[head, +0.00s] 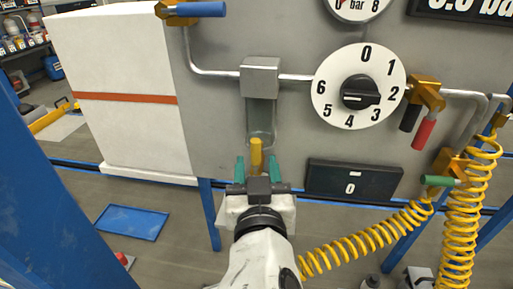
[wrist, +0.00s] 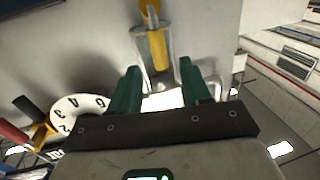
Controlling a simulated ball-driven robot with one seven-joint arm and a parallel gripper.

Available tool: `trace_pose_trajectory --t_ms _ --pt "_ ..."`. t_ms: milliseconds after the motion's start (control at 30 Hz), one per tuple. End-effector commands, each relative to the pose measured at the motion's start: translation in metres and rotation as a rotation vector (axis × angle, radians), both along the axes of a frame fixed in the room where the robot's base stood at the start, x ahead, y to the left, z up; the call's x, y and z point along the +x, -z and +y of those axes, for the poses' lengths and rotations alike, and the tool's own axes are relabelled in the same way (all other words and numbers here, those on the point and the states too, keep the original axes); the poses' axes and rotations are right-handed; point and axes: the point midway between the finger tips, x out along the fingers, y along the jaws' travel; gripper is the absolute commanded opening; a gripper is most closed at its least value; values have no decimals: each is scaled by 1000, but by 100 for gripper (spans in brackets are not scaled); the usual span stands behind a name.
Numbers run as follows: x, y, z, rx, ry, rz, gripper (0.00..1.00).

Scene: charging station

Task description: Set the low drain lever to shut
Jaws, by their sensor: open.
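The low drain lever (head: 256,153) has a yellow handle. It sits at the bottom of the clear bowl (head: 261,118) under a grey metal block on the panel. In the head view its handle runs up and down. It also shows in the wrist view (wrist: 156,48), just beyond my fingertips. My gripper (head: 257,167) is open, with one green finger on each side of the lever's line. In the wrist view my gripper (wrist: 159,70) is empty between its fingers. I cannot tell whether a finger touches the lever, and its lower end is partly hidden in the head view.
A numbered dial (head: 335,75) and a black counter box (head: 352,182) are on the panel to the right. A blue lever (head: 200,9), a red lever (head: 424,133) and a green lever (head: 440,181) stand farther off. Yellow coiled hoses (head: 380,235) hang at the lower right.

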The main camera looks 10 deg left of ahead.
Motion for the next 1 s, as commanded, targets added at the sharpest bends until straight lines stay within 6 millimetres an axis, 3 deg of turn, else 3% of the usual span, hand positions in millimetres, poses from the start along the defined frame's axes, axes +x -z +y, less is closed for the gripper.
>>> trace_pose_trajectory --t_ms 100,300,700,1000 --pt "21 -2 3 -2 1 1 47" --pt "42 0 7 -2 1 1 47" --pt "47 1 8 0 0 1 46" --pt "47 1 8 -1 0 2 18"
